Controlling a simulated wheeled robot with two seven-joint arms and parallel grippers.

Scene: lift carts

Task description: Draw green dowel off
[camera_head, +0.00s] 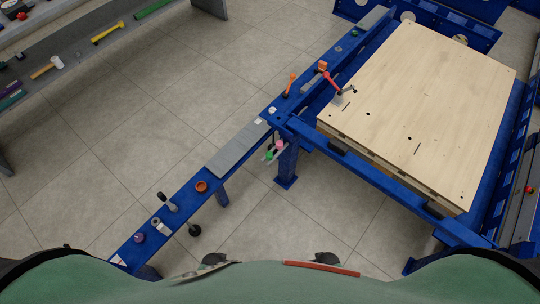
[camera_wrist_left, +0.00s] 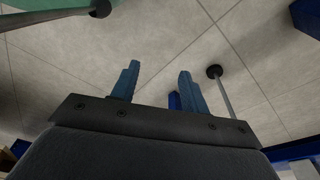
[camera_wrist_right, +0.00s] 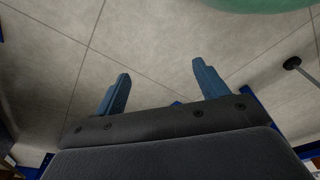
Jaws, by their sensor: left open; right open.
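A small round green piece (camera_head: 269,155), which may be the end of the green dowel, sits beside a pink one (camera_head: 279,144) on a small light bracket at the blue frame near the cart's corner. A longer green bar (camera_head: 152,9) lies on the grey shelf at the top left. I cannot tell for certain which is the dowel. My left gripper (camera_wrist_left: 158,78) is open and empty over the floor in the left wrist view. My right gripper (camera_wrist_right: 160,76) is open and empty over the floor in the right wrist view. Both are far from the green pieces.
A blue cart (camera_head: 369,168) carries a wooden board (camera_head: 425,100). A narrow blue rail (camera_head: 183,204) with an orange ring (camera_head: 201,186), a purple knob (camera_head: 138,238) and other small parts runs diagonally. A hammer (camera_head: 47,67) lies on the shelf. Tiled floor (camera_head: 150,110) is clear between.

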